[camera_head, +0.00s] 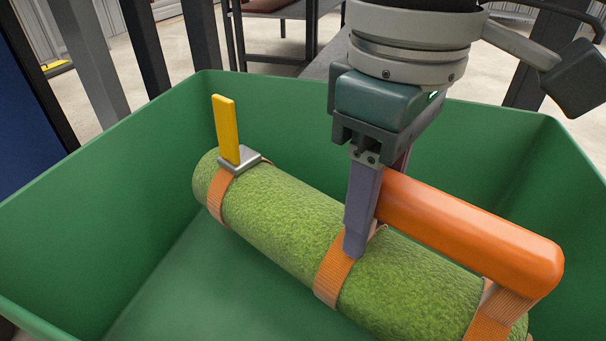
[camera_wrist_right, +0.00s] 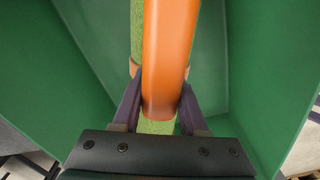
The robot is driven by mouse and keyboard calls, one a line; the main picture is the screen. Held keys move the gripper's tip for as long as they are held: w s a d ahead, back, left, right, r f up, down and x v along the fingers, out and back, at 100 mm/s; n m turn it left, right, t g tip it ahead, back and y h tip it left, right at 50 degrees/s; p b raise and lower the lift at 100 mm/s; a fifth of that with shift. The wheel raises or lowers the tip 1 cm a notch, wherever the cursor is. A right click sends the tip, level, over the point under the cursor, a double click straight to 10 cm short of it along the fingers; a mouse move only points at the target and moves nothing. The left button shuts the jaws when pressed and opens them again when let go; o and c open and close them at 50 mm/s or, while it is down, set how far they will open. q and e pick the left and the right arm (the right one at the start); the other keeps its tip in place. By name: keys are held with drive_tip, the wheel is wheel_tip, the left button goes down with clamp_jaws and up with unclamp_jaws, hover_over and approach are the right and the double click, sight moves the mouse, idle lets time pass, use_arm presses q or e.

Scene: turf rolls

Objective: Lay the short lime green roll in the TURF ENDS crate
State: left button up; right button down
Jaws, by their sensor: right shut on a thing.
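The lime green roll (camera_head: 285,218) lies lengthwise inside the green crate (camera_head: 60,240), with orange straps around it, a yellow tab on a metal buckle (camera_head: 227,130) and an orange handle (camera_head: 465,230) along its top. My right gripper (camera_head: 362,235) is shut on the handle near its left end. In the right wrist view the handle (camera_wrist_right: 168,60) sits between the two fingers (camera_wrist_right: 160,108), with the roll (camera_wrist_right: 137,35) below it. I cannot tell whether the roll touches the crate floor. No crate label is visible. My left gripper is not in view.
The crate walls (camera_head: 150,160) rise around the roll on the left and back. Bare crate floor (camera_head: 190,285) shows at the front left. Dark posts (camera_head: 140,40) and a grey bench frame (camera_head: 300,65) stand behind the crate.

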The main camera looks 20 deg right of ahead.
sight(361, 258)
wheel_tip(361, 258, down, 6)
drive_tip(key=b, duration=0.2)
drive_tip(key=shift+f+b, duration=0.25)
drive_tip(key=shift+b, duration=0.05)
drive_tip(key=shift+w+f, duration=0.1)
drive_tip(key=shift+c, duration=2.2)
unclamp_jaws()
